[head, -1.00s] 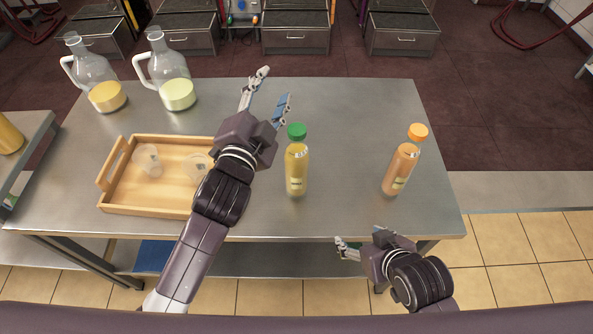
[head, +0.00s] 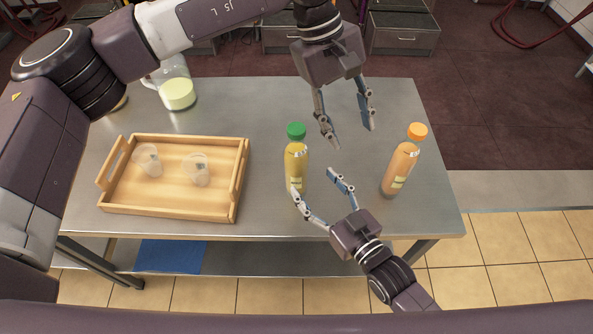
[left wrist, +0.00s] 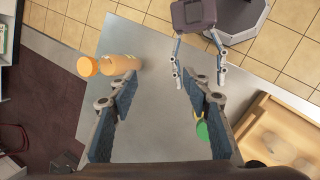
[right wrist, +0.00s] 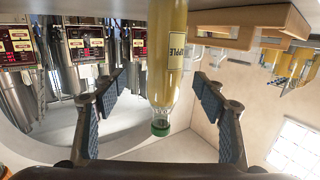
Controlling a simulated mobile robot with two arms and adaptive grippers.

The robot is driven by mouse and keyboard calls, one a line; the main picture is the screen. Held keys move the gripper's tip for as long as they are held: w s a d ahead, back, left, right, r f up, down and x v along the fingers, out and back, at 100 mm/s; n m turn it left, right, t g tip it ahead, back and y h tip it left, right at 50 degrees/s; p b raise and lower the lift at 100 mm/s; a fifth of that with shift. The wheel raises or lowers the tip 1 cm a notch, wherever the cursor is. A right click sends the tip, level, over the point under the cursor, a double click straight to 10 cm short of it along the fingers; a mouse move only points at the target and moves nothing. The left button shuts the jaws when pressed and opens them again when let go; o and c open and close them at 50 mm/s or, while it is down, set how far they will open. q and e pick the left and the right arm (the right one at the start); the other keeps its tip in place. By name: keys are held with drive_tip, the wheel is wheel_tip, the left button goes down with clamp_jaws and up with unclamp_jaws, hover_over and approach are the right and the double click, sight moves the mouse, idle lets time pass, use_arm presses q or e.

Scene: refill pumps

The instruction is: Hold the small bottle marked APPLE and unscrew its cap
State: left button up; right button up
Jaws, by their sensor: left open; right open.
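The APPLE bottle (head: 296,165), yellow with a green cap (head: 296,131), stands upright on the steel table. In the right wrist view its label (right wrist: 177,50) shows upside down, with the cap (right wrist: 160,127) below. My right gripper (head: 312,181) is open at the near side of this bottle. In the right wrist view the bottle appears between its spread fingers, with gaps on both sides. My left gripper (head: 353,137) is open and empty above the table, to the right of the green cap. In the left wrist view the cap (left wrist: 202,131) is partly hidden behind one finger.
An orange-capped bottle (head: 401,168) stands to the right. A wooden tray (head: 165,210) with two clear cups (head: 197,170) lies at the left. A glass jug (head: 178,93) stands at the back; my left arm hides most of another. The table's right edge is clear.

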sight(296, 162)
use_arm(q)
drive_tip(key=w+a+r+y, duration=0.1)
drive_tip(key=a, duration=0.2)
drive_tip(key=w+a+r+t+y, duration=0.1)
drive_tip(key=w+a, duration=0.1)
drive_tip(key=a, duration=0.1)
drive_tip(key=w+a+r+y, duration=0.1)
drive_tip(key=w+a, duration=0.1)
drive_tip(key=a, duration=0.1)
drive_tip(key=shift+a+t+y, duration=0.1)
drive_tip(key=shift+t+y, duration=0.2)
drive_tip(key=shift+t, duration=0.1)
use_arm(e)
drive_tip(key=shift+s+a+r+y, duration=0.1)
drive_tip(key=shift+a+r+y, duration=0.2)
drive_tip(key=shift+r+y, duration=0.2)
use_arm(q)
drive_tip(key=shift+a, duration=0.25)
use_arm(e)
drive_tip(key=shift+a+r, duration=0.1)
drive_tip(key=x, duration=0.7)
drive_tip(key=shift+w+r, duration=0.1)
drive_tip(key=shift+w, duration=0.25)
drive_tip(key=shift+c, duration=0.4)
